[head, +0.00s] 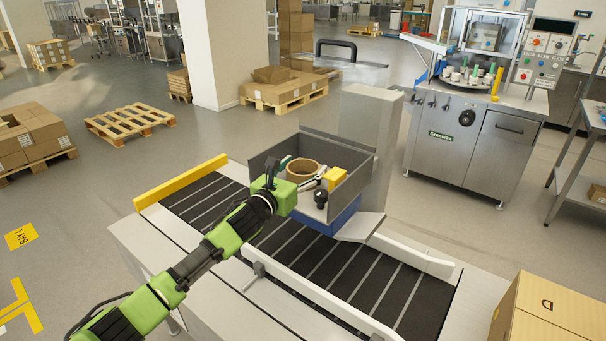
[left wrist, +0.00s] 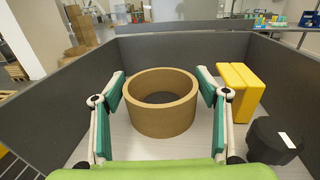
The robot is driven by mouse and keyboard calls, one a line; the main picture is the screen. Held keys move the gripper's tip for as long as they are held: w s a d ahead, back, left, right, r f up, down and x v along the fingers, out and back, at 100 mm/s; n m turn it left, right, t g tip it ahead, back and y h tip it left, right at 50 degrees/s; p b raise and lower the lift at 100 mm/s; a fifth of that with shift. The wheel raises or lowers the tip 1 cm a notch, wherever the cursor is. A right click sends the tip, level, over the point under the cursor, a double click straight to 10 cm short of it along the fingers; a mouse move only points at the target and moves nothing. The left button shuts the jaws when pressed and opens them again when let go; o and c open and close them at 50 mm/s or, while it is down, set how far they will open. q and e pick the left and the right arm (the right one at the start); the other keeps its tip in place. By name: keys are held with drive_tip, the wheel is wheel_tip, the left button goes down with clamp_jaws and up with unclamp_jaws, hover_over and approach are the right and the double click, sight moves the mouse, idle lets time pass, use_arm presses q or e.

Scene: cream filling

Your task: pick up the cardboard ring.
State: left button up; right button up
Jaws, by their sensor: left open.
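The cardboard ring (head: 302,170) is a short brown hollow cylinder standing on its flat end in a grey-walled bin (head: 340,147). In the left wrist view the ring (left wrist: 160,116) is in the middle. My left gripper (head: 297,178) reaches over the bin's near side, its arm coming in from the left. In the left wrist view my left gripper (left wrist: 162,90) is open, one green-padded finger on each side of the ring. Whether either finger touches the ring I cannot tell. My right gripper is not seen.
A yellow block (left wrist: 240,90) and a black knob-like piece (left wrist: 274,141) lie right of the ring, near the right finger. The bin's dark walls (left wrist: 62,97) enclose them. A black-slatted conveyor (head: 350,272) runs below the bin.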

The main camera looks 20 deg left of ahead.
use_arm(q)
drive_tip(key=c, duration=0.6)
drive_tip(key=shift+c, duration=0.2)
drive_tip(key=shift+r, duration=0.1)
